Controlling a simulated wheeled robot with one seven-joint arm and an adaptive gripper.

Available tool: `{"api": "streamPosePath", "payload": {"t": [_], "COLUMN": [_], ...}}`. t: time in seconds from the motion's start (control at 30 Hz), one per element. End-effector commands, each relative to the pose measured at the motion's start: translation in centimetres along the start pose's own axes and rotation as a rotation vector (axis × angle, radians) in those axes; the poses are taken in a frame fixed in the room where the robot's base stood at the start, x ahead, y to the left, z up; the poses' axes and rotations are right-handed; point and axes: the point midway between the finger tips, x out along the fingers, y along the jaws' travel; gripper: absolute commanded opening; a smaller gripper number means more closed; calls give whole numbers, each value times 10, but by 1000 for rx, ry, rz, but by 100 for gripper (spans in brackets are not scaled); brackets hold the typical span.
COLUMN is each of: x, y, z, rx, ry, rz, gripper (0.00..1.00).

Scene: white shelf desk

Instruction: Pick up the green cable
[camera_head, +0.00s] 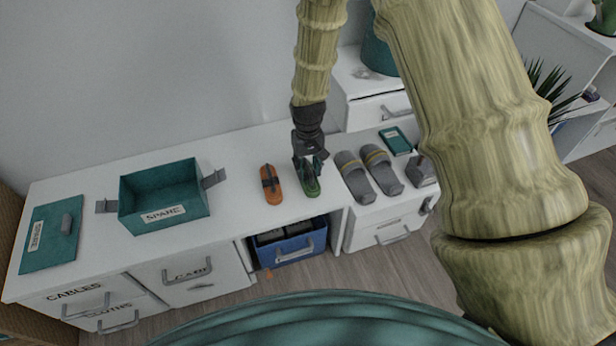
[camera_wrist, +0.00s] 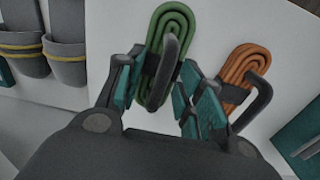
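The green cable (camera_head: 312,186) is a coiled oval bundle with a dark band and handle loop, lying on the white desk top. In the wrist view the green cable (camera_wrist: 168,42) lies between the two teal-padded fingers of my gripper (camera_wrist: 156,92). The fingers stand apart on either side of it, with a gap visible at least on one side. In the head view my gripper (camera_head: 309,166) points down over the back end of the cable. An orange cable (camera_head: 270,184) of the same kind lies just to the left; it also shows in the wrist view (camera_wrist: 243,72).
Grey slippers (camera_head: 369,174) lie to the right. A teal box (camera_head: 165,197) labelled SPARE stands left, with a teal lid (camera_head: 50,236) further left. A blue bin (camera_head: 287,247) sits below the desk. The desk between box and orange cable is clear.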

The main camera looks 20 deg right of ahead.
Motion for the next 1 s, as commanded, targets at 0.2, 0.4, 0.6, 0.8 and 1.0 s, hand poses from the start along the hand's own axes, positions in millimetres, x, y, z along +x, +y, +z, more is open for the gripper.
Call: {"api": "streamPosePath", "payload": {"t": [0.2,0.4,0.6,0.8,1.0], "x": [0,0,-3,-25,-39], "y": [0,0,0,0,-8], "z": [0,0,0,0,23], "rx": [0,0,0,0,-1], "ry": [0,0,0,0,-4], "rz": [0,0,0,0,1], "gripper": [0,0,0,0,0]}}
